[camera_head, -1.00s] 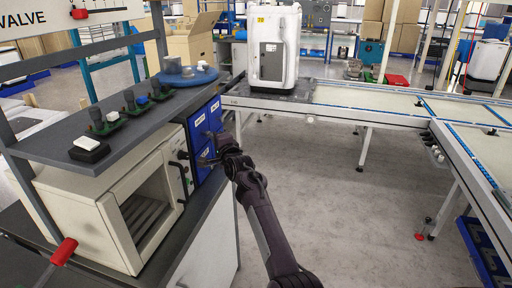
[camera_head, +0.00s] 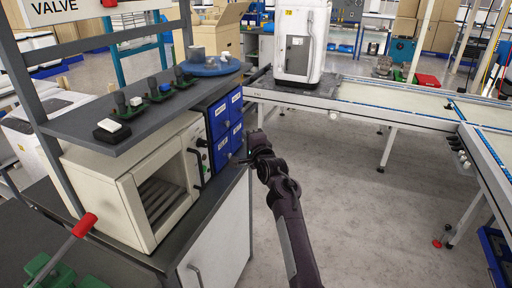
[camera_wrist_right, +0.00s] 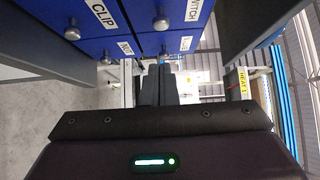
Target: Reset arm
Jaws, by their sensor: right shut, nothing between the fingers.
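My right arm reaches up from the bottom of the head view. Its right gripper (camera_head: 243,159) is beside the right edge of the blue drawer unit (camera_head: 224,128), with nothing in it. In the right wrist view, the two dark fingers of the right gripper (camera_wrist_right: 158,85) are together. The blue drawers (camera_wrist_right: 130,28) fill the top of that view, with silver knobs and white labels such as CLIP and SWITCH. The drawers look closed. My left gripper is not in view.
A beige oven (camera_head: 130,190) with an open front stands left of the drawers, under a grey shelf (camera_head: 140,125) carrying several small devices and a blue round base (camera_head: 208,68). A conveyor (camera_head: 390,110) with a white machine (camera_head: 300,40) is behind right. Floor between is clear.

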